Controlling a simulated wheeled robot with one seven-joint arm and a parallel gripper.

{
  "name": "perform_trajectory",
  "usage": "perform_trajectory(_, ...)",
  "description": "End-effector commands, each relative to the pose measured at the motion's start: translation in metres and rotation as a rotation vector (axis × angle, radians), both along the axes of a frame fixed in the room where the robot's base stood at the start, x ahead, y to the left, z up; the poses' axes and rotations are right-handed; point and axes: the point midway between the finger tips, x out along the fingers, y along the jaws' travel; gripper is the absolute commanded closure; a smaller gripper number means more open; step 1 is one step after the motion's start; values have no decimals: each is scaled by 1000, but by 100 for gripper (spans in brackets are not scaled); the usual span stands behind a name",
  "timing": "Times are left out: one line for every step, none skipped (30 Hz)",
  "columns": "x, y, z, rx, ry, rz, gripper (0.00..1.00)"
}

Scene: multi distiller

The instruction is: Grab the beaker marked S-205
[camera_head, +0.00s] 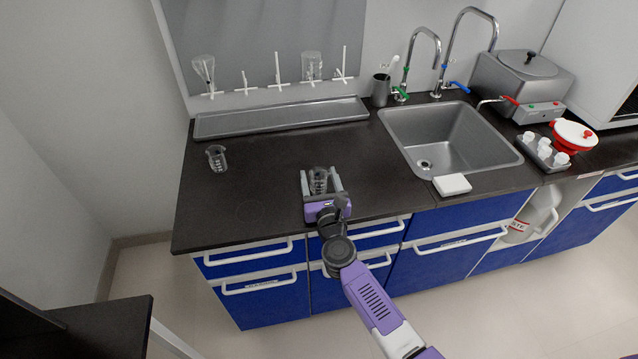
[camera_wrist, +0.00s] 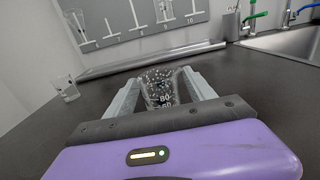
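A clear glass beaker (camera_head: 320,177) stands on the dark counter near its front edge. It also shows in the wrist view (camera_wrist: 161,90), upright with white graduation marks. My gripper (camera_head: 321,179) is open, with one finger on each side of this beaker; small gaps seem to show in the head view. In the wrist view my gripper's fingers (camera_wrist: 160,88) reach past the beaker's near side. A second clear beaker (camera_head: 217,158) stands farther left on the counter, and shows in the wrist view too (camera_wrist: 66,88). I cannot read S-205 on either beaker.
A long grey tray (camera_head: 280,118) lies along the back wall below a pegboard with hanging glassware. A sink (camera_head: 450,135) with two taps is at right, with a white block (camera_head: 452,185) by its front edge. The counter between the two beakers is clear.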

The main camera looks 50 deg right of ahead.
Motion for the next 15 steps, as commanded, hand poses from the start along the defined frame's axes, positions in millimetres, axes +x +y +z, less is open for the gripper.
perform_trajectory(0, 0, 0, 0, 0, 0, 49)
perform_trajectory(0, 0, 0, 0, 0, 0, 55)
perform_trajectory(0, 0, 0, 0, 0, 0, 63)
perform_trajectory(0, 0, 0, 0, 0, 0, 69)
perform_trajectory(0, 0, 0, 0, 0, 0, 74)
perform_trajectory(0, 0, 0, 0, 0, 0, 82)
perform_trajectory(0, 0, 0, 0, 0, 0, 88)
perform_trajectory(0, 0, 0, 0, 0, 0, 94)
perform_trajectory(0, 0, 0, 0, 0, 0, 97)
perform_trajectory(0, 0, 0, 0, 0, 0, 97)
perform_trajectory(0, 0, 0, 0, 0, 0, 97)
perform_trajectory(0, 0, 0, 0, 0, 0, 97)
perform_trajectory(0, 0, 0, 0, 0, 0, 97)
perform_trajectory(0, 0, 0, 0, 0, 0, 97)
perform_trajectory(0, 0, 1, 0, 0, 0, 97)
